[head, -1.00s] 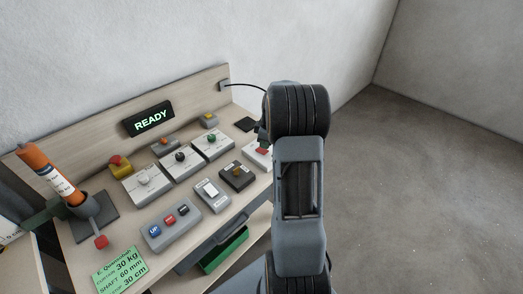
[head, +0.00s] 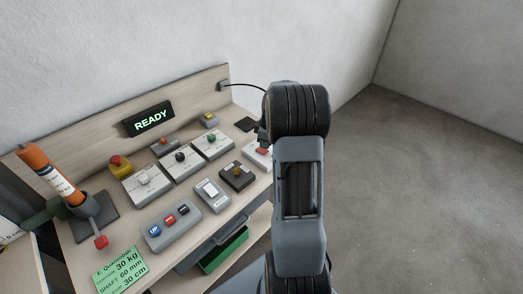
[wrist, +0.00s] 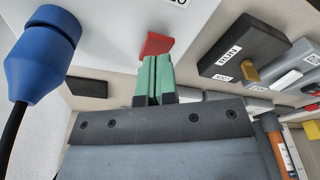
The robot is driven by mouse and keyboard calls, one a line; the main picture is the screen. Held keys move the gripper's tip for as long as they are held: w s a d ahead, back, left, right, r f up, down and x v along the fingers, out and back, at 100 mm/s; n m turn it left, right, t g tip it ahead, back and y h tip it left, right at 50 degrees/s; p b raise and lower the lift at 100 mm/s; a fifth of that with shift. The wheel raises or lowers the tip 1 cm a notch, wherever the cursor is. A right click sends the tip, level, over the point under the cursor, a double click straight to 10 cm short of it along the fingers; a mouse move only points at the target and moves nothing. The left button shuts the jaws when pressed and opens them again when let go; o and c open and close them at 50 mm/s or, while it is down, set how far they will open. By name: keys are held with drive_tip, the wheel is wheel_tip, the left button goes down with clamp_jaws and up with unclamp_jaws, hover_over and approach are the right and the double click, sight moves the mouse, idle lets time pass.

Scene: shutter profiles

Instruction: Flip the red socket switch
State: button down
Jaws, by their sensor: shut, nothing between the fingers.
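The red socket switch (wrist: 157,43) is on a pale socket box (wrist: 115,25) in the wrist view. In the head view the red switch (head: 262,152) shows at the right end of the bench, partly beside my arm. My gripper (wrist: 155,62) has green fingertips pressed together with nothing between them. The tips are right at the near edge of the red switch; I cannot tell if they touch it. In the head view my fingers are mostly hidden behind my own arm.
A blue plug (wrist: 42,50) with a black cable stands left of my gripper. A dark box with a yellow knob (wrist: 250,72) lies to the right. Several control boxes, a READY display (head: 149,119) and an orange cartridge (head: 50,172) occupy the bench (head: 80,250).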

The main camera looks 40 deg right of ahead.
sight(265, 151)
drive_tip(key=shift+f+b, duration=1.05)
drive_tip(key=shift+f, duration=0.2)
idle(0.8)
drive_tip(key=shift+r, duration=0.15)
drive_tip(key=shift+r+p, duration=2.2)
drive_tip(key=shift+r, duration=1.25)
